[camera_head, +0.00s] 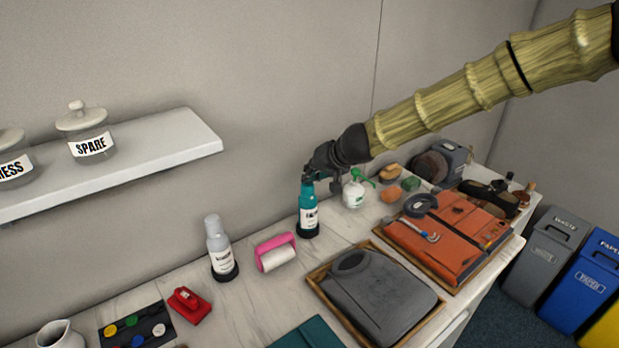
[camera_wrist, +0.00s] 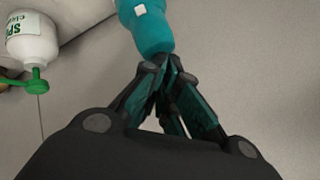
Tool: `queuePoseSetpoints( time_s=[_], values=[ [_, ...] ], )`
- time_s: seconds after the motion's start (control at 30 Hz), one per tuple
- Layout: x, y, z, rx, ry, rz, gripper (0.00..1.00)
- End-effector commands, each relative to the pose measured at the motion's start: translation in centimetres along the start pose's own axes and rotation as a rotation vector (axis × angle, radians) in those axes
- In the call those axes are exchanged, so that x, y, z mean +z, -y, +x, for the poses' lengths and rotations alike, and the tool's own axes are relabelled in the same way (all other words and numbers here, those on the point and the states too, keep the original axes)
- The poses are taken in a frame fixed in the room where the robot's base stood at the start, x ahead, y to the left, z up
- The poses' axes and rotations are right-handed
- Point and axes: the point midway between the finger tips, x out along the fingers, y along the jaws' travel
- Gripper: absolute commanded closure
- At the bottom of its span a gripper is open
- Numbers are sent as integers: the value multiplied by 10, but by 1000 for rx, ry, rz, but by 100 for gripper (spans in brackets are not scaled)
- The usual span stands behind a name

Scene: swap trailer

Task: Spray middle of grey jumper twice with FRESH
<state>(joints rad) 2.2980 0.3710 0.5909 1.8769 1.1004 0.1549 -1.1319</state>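The teal bottle (camera_head: 308,196) with a white label stands upright on a black base on the worktop; its label is too small to read. My gripper (camera_head: 309,176) is at the top of this bottle, coming from above and the right. In the wrist view the fingers (camera_wrist: 165,72) close together at the narrow top of the teal bottle (camera_wrist: 150,28), and the fingers hide the spray head. The grey jumper (camera_head: 385,298) lies folded in a wooden-edged tray (camera_head: 325,291), in front and to the right of the bottle. Nothing covers it.
A white bottle with green trigger (camera_head: 354,190) stands close right of my gripper. An orange garment (camera_head: 440,240) lies right of the jumper. A shelf (camera_head: 170,145) juts from the wall at left.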

Motion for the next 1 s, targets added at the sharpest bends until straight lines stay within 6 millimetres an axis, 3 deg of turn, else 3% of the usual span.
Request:
queuePoseSetpoints(
  time_s=[1.0],
  values=[
    [14, -10, 12, 6, 11, 2, 100]
  ],
)
